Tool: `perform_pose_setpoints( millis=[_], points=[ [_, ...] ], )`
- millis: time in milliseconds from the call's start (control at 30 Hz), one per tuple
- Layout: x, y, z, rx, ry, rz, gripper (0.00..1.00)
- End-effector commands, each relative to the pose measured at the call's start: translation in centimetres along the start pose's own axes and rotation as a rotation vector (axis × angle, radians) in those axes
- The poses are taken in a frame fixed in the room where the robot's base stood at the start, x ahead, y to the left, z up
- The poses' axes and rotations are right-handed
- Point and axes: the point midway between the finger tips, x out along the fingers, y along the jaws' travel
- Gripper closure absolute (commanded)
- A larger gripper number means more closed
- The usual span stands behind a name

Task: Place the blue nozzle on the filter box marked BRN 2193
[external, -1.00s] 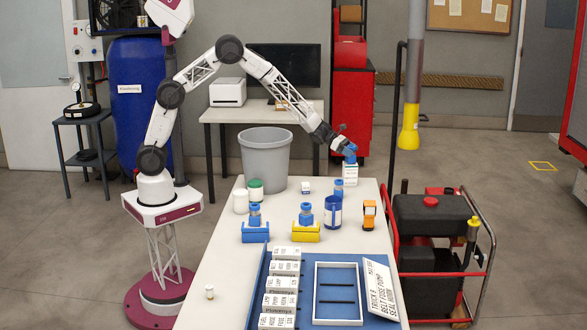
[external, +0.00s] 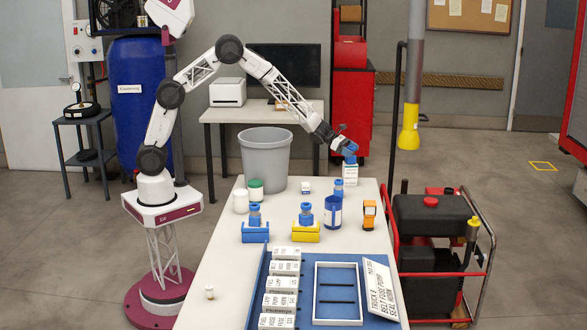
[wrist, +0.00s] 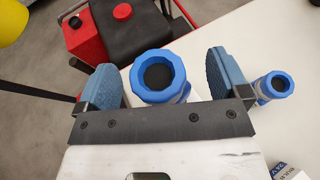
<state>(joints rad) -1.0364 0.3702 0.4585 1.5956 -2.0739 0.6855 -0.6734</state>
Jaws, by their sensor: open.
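A blue nozzle (wrist: 158,76) with a dark round opening shows between my fingers in the wrist view. It stands on a white filter box (external: 350,174) at the far right end of the table; the nozzle's top also shows in the external view (external: 350,159). The box's marking is too small to read. My gripper (wrist: 160,88) is open, with one blue finger pad on each side of the nozzle and visible gaps. In the external view my gripper (external: 347,150) is right at the nozzle, over the box.
A blue tray (external: 258,285) with labelled white boxes lies at the front. A grey bin (external: 266,160) stands behind the table's left side.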

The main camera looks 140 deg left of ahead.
Motion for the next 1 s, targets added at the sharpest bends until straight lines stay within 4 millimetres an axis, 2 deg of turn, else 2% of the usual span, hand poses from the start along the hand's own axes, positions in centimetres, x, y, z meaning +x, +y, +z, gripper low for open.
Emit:
perform_pose_setpoints(
  millis=[367, 1000],
  points=[
    [-2.7, 0.0, 0.0, 0.001, 0.0, 0.0, 0.06],
    [-10.5, 0.1, 0.0, -0.001, 0.0, 0.001, 0.06]
  ],
)
